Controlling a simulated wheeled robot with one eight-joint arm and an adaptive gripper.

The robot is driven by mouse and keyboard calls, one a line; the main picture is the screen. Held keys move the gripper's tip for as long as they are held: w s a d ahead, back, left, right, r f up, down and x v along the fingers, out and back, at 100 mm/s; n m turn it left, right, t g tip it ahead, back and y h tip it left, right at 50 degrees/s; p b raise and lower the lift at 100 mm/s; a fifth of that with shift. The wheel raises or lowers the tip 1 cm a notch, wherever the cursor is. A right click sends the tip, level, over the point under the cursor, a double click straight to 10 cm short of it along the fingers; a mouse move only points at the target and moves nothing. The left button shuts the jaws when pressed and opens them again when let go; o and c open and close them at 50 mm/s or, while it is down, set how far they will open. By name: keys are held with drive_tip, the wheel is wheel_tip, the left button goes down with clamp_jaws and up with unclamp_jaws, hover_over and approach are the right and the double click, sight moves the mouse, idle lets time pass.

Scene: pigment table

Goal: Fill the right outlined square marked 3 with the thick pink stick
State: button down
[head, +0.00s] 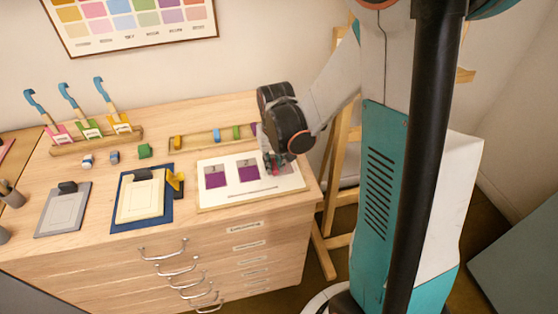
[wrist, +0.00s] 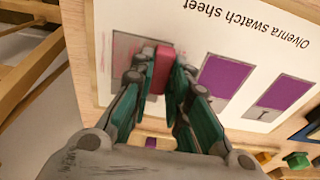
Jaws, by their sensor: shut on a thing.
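My gripper (head: 273,166) is low over the right end of the swatch sheet (head: 232,194). In the wrist view its green fingers (wrist: 160,85) are shut on the thick pink stick (wrist: 160,66). The stick's end is at or just above the sheet; I cannot tell if it touches. It lies over the side of square 3 (wrist: 124,48) nearer square 2. Square 3 looks greyish mauve where it shows, and the stick and fingers hide part of it. Square 2 (head: 248,174) and square 1 (head: 215,180) bear purple, with greyish tops in the head view.
A wooden rack (head: 204,141) with several coloured sticks stands behind the sheet. To the left are a blue mat (head: 120,217) with a cream pad, a grey tray (head: 52,227), small blocks and a stand (head: 68,147) with three blue-handled tools. The table's right edge is close to the sheet.

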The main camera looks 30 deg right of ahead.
sight(289, 165)
drive_tip(key=shift+a, duration=0.25)
drive_tip(key=shift+d+r, duration=0.1)
drive_tip(key=shift+d, duration=0.05)
drive_tip(key=shift+s+d, duration=0.2)
drive_tip(key=shift+d, duration=0.45)
drive_tip(key=shift+s+d, duration=0.2)
drive_tip(key=shift+d, duration=0.45)
drive_tip(key=shift+d, duration=0.1)
drive_tip(key=shift+s+d, duration=0.2)
drive_tip(key=shift+d, duration=0.4)
drive_tip(key=shift+s+d, duration=0.15)
drive_tip(key=shift+d, duration=0.45)
drive_tip(key=shift+b, duration=0.4)
drive_tip(key=shift+a, duration=0.15)
